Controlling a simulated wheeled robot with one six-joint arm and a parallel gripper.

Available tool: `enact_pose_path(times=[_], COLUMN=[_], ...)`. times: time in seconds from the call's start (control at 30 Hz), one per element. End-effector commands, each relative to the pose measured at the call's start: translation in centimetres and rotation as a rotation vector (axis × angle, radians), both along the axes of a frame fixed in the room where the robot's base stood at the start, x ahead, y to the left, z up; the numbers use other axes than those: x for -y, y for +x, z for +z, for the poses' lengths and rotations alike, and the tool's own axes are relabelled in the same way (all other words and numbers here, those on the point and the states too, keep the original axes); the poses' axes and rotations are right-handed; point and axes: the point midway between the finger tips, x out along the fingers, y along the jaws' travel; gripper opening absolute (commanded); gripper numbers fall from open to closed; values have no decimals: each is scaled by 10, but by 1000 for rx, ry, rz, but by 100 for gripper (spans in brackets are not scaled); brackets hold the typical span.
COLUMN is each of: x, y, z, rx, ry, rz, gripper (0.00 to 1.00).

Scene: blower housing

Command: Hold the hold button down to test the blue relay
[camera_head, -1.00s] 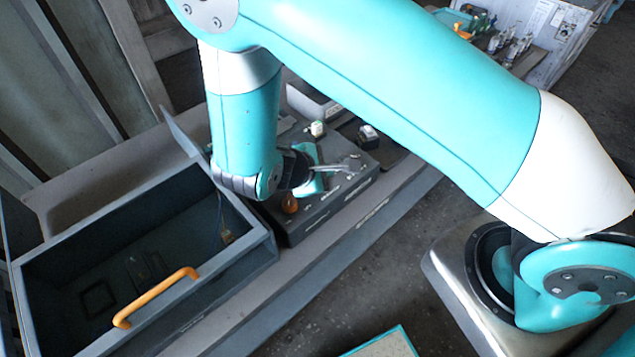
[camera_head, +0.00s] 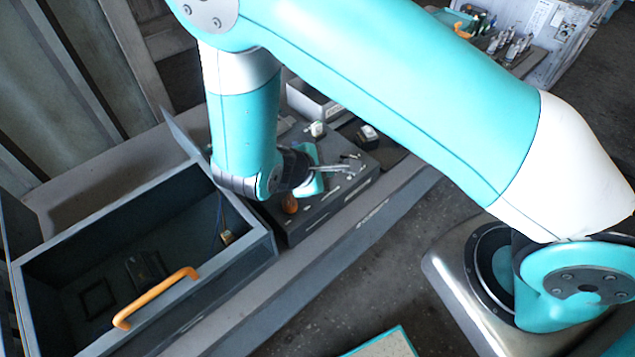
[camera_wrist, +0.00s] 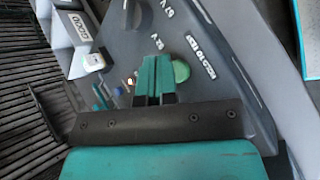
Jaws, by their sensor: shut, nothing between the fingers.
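My gripper (camera_head: 338,168) is over the dark test box (camera_head: 325,212). In the wrist view its two teal fingers (camera_wrist: 155,80) are shut together with nothing between them. A round green button (camera_wrist: 181,71) shows just right of the fingertips, its left part hidden behind them. I cannot tell whether the fingers touch it. Small blue parts (camera_wrist: 99,98) stand left of the fingers; I cannot tell whether one is the blue relay. A small lamp-like spot (camera_wrist: 130,82) glows orange near them.
A white block (camera_wrist: 94,62) sits on the panel's left side in the wrist view. An open grey drawer with an orange handle (camera_head: 155,298) lies left of the box. An orange knob (camera_head: 290,203) is on the box's near side. Bottles (camera_head: 508,47) stand far right.

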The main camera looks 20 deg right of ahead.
Motion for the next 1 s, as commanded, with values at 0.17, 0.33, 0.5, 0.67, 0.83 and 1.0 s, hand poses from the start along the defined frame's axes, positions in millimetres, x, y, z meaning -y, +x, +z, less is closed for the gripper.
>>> enact_pose_path(times=[0.17, 0.33, 0.5, 0.67, 0.83, 1.0], x=[0, 0, 0, 0, 0, 0], y=[0, 0, 1, 3, 3, 3], z=[0, 0, -3, -8, -8, -8], rx=[0, 0, 0, 0, 0, 0], ry=[0, 0, 0, 0, 0, 0], rz=[0, 0, 0, 0, 0, 0], gripper=[0, 0, 0, 0, 0, 0])
